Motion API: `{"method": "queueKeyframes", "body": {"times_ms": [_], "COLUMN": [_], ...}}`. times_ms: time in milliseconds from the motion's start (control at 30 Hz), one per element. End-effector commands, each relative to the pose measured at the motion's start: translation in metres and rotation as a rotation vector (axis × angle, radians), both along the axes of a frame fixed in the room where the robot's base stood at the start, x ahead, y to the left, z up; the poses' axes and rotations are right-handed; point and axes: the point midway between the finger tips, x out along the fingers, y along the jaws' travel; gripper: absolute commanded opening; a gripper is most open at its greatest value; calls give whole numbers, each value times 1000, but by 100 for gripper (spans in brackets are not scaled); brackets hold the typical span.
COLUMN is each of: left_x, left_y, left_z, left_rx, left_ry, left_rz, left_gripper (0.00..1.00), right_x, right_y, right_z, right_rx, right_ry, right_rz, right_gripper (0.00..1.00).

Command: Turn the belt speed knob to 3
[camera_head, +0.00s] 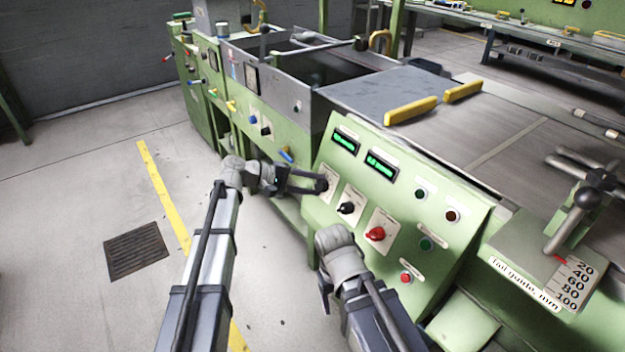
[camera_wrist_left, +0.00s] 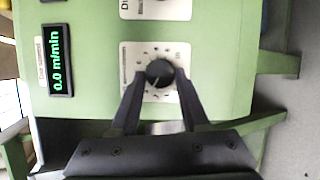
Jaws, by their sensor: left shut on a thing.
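The control panel (camera_head: 400,190) is green and sloped. My left gripper (camera_head: 318,184) is at its leftmost dial, shut on a black round knob (camera_wrist_left: 160,72). In the left wrist view, one finger is on each side of the knob, which sits on a pale plate (camera_wrist_left: 135,55) with a ring of scale marks. A light pointer line shows on the knob; the numbers are too small to read. A display (camera_wrist_left: 57,60) beside it reads 0.0 m/min. My right gripper (camera_head: 325,290) is low in front of the panel, away from the knobs; its fingers are mostly hidden.
A second black knob (camera_head: 347,207) and a red knob (camera_head: 376,233) are right of the held one. Several buttons (camera_head: 426,243) lie farther right. A lever (camera_head: 575,215) with a ball end stands at the far right.

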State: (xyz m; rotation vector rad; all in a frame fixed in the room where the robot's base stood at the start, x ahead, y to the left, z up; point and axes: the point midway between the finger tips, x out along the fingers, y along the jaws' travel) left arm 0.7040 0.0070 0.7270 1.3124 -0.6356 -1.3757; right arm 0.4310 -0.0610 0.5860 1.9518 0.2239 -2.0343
Motion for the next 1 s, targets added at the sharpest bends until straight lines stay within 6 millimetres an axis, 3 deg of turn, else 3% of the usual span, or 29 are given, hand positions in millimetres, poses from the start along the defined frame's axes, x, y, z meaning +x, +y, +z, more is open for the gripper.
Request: {"method": "queueKeyframes", "body": {"times_ms": [300, 867, 900, 1000], "left_x": [0, 0, 0, 0], "left_y": [-1, -1, -1, -1], "left_z": [2, 1, 1, 1], "left_rx": [66, 80, 80, 80], "left_ry": [-87, -107, -107, -107], "left_rz": [-44, -53, -53, -53], "left_gripper": [0, 0, 48, 59], "right_x": [0, 0, 0, 0], "right_y": [0, 1, 1, 1], "right_z": [11, 12, 12, 12], "right_rx": [2, 3, 3, 3], "right_ry": [1, 1, 1, 1], "right_rz": [-1, -1, 0, 0], "right_gripper": [71, 71, 71, 71]}}
